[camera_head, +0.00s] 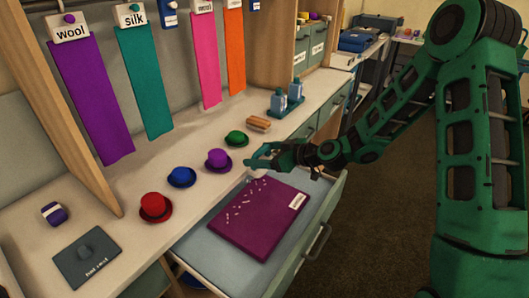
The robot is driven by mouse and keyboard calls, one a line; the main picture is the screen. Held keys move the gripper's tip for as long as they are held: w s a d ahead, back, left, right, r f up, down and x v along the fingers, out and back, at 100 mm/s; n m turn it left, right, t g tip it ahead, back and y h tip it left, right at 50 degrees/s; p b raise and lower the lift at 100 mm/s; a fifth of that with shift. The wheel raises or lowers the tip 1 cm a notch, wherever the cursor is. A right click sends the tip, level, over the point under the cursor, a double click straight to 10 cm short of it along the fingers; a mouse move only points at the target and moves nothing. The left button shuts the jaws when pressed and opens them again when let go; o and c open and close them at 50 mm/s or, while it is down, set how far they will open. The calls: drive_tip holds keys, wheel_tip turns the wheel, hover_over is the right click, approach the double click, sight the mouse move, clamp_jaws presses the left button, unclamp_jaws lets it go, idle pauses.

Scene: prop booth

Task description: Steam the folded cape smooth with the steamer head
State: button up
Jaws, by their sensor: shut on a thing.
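The folded cape (262,226) is a flat dark magenta square with a white label near its right corner. It lies in an open drawer (205,248), and small pale flecks or strands are scattered over its far left part. My gripper (257,162) is above the drawer's far end, near the cape's far edge. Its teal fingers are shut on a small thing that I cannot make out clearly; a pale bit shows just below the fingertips. I cannot pick out a steamer head for certain.
Red (155,207), blue (181,177), purple (218,160) and green (236,138) hats line the counter beside the drawer. Behind are a wooden brush (258,124) and blue bottles (278,101). A dark labelled plate (88,258) lies front left. Cloth strips hang behind.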

drive_tip(key=shift+f, duration=1.6)
drive_tip(key=s+a, duration=1.1)
drive_tip(key=s, duration=0.4)
drive_tip(key=shift+a, duration=0.3)
idle(2.0)
drive_tip(key=shift+a, duration=0.1)
drive_tip(key=shift+r, duration=0.1)
idle(1.4)
wheel_tip(320, 180, up, 15)
idle(1.1)
